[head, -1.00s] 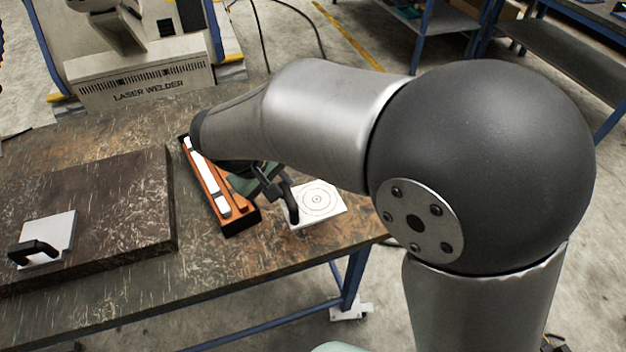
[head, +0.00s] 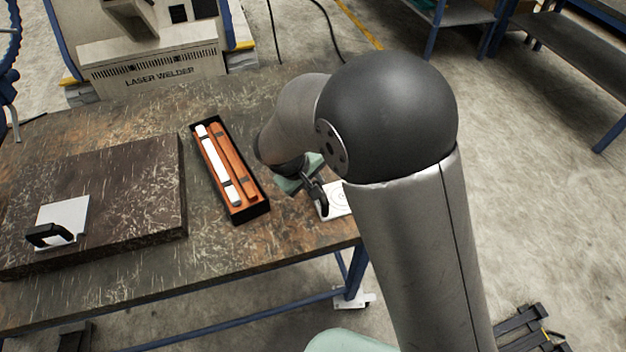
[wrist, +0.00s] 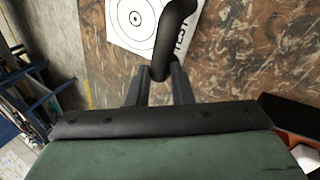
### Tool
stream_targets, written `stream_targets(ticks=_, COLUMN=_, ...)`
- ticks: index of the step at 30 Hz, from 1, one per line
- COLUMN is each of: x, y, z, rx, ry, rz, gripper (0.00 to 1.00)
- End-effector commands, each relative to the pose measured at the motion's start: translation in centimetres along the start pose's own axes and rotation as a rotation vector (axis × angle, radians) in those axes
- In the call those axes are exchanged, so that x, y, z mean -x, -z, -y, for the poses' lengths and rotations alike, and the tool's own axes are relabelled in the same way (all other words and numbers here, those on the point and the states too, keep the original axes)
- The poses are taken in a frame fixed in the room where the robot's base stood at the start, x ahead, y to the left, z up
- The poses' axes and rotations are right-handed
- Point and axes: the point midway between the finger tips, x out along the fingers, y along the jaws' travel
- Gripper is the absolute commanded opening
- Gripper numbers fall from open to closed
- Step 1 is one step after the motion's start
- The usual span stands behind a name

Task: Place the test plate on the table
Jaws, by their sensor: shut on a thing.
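The test plate (head: 338,199) is a white square with printed circles and a black handle, near the right edge of the table (head: 285,247). My arm hides part of it in the head view. In the wrist view the plate (wrist: 125,22) shows its circles and the letters "TEST". My gripper (wrist: 160,78) is shut on its black handle (wrist: 174,42); in the head view my gripper (head: 316,186) is partly hidden by the arm. The plate lies close over or on the tabletop; I cannot tell whether it touches.
A black box (head: 262,207) with orange and white bars lies left of my gripper. Farther left, a dark slab (head: 130,185) carries another white plate (head: 64,216) with a black handle. The laser welder (head: 155,70) stands behind. Bare tabletop lies in front of the box.

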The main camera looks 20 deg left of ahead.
Motion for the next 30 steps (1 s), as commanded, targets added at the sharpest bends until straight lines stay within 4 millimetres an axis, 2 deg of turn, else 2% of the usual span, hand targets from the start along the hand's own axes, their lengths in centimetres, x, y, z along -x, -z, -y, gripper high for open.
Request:
stream_targets(ticks=7, x=-0.3, y=0.0, z=0.1, rx=-0.001, ry=-0.001, rz=0.000, gripper=0.00)
stream_targets(ticks=8, x=-0.2, y=0.0, z=0.1, rx=-0.001, ry=0.000, rz=0.000, gripper=0.28)
stream_targets(ticks=9, x=-0.2, y=0.0, z=0.1, rx=-0.001, ry=0.000, rz=0.000, gripper=0.39)
stream_targets(ticks=10, x=-0.2, y=0.0, z=0.1, rx=-0.001, ry=0.000, rz=0.000, gripper=0.42)
stream_targets(ticks=17, x=-0.1, y=0.0, z=0.1, rx=-0.001, ry=0.000, rz=0.001, gripper=0.42)
stream_targets(ticks=22, x=0.7, y=0.1, z=0.0, rx=-0.001, ry=0.000, rz=-0.002, gripper=0.42)
stream_targets(ticks=26, x=3.0, y=0.1, z=0.0, rx=-0.003, ry=0.000, rz=-0.004, gripper=0.42)
stream_targets(ticks=30, x=6.2, y=0.1, z=0.0, rx=-0.003, ry=0.000, rz=-0.004, gripper=0.42)
